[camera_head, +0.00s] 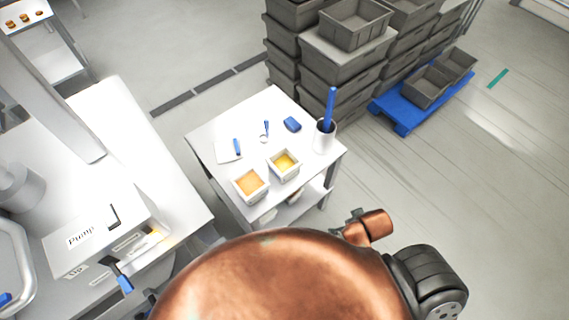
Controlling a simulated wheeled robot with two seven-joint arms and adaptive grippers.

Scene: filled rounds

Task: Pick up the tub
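Two square white tubs stand side by side near the front of a small white table (262,107). The left tub (249,198) has an orange filling, and the right tub (285,175) has a yellow one. Both are upright and look open at the top, with a small gap between them. The task's wording does not tell which one is meant. Neither of my grippers shows in this view, and nothing touches the tubs.
A machine labelled "Pump" (88,240) stands left. Grey crates (335,70) are stacked behind. Floor right of the table is clear.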

